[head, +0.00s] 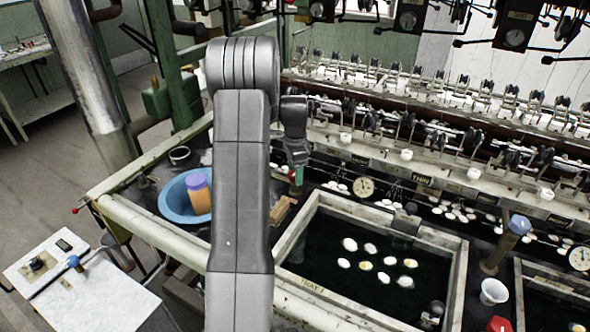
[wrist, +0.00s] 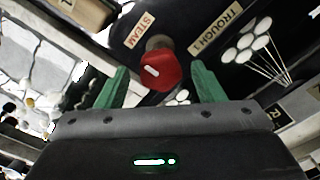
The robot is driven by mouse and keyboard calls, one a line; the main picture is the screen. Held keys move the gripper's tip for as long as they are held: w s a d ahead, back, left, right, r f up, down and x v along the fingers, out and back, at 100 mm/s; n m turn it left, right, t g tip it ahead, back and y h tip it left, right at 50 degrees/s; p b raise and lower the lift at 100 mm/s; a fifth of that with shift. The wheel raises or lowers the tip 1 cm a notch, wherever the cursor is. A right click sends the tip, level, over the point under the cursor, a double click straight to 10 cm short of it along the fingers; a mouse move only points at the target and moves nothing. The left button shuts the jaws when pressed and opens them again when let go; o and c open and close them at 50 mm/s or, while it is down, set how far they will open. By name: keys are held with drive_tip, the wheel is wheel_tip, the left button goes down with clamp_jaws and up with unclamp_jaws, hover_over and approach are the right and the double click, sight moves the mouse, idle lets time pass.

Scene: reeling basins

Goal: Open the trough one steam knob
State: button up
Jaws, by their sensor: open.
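The red steam knob (wrist: 160,72) has a white mark on its face and shows in the wrist view between the two green fingertips. A "STEAM" label (wrist: 141,30) and a "TROUGH 1" label (wrist: 215,27) are beside it. My gripper (wrist: 161,84) is open, with one finger on each side of the knob; I cannot tell whether either touches it. Trough one (head: 290,240) is a dark water basin with white cocoons, just right of my arm.
A blue bowl (head: 172,200) holding an orange container (head: 198,192) stands left of my arm. A tan block (head: 283,211) lies near the trough's corner. Reeling machinery (head: 420,130) runs along the back.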

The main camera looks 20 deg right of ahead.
drive_tip(key=c, duration=1)
drive_tip(key=shift+o, duration=0.2)
